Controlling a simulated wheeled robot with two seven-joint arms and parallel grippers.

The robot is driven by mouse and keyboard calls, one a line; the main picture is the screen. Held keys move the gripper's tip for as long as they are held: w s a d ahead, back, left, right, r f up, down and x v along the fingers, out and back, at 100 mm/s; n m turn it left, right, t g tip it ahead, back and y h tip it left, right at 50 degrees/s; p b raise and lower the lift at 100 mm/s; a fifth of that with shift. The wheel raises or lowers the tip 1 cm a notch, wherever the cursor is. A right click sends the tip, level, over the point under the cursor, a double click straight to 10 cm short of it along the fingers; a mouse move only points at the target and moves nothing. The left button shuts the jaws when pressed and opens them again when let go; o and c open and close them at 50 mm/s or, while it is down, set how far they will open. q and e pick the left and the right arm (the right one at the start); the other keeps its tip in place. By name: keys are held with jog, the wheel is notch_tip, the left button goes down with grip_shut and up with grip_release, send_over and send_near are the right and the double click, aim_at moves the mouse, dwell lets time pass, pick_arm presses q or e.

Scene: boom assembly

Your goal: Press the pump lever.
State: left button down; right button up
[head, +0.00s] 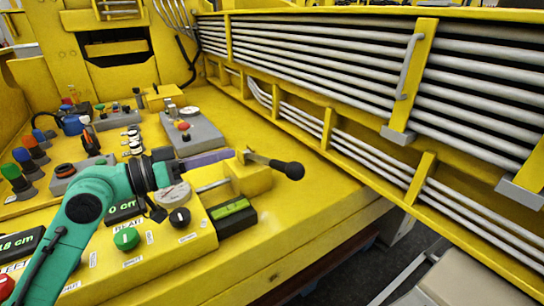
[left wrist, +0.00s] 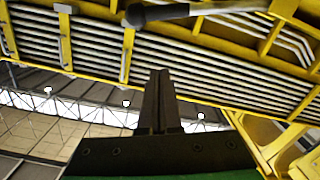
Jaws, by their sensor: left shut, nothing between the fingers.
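The pump lever (head: 288,169) is a metal rod with a black knob, sticking out to the right from a yellow block (head: 247,176) on the console. In the left wrist view the lever (left wrist: 158,13) crosses the top edge, with its black knob to the left and rod to the right. My left gripper (head: 232,154) is shut and empty. Its fingertips are close to the lever's base end at the yellow block; I cannot tell whether they touch. In the left wrist view the closed dark fingers (left wrist: 160,75) point up, below the lever. My right gripper is not in view.
A yellow boom (head: 322,130) with grey pipes runs along the right. The console edge near the lever is bare.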

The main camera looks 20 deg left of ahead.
aim_at(268, 161)
pick_arm(q)
jog(key=w+a+p+x, duration=0.1)
jog(key=p+x, duration=0.6)
jog(key=x, duration=0.4)
jog(key=f, duration=0.1)
jog(key=d+f, duration=0.1)
jog(key=f, duration=0.1)
jog(key=s+f, duration=0.1)
jog(key=shift+d+f, duration=0.15)
jog(key=shift+d, duration=0.2)
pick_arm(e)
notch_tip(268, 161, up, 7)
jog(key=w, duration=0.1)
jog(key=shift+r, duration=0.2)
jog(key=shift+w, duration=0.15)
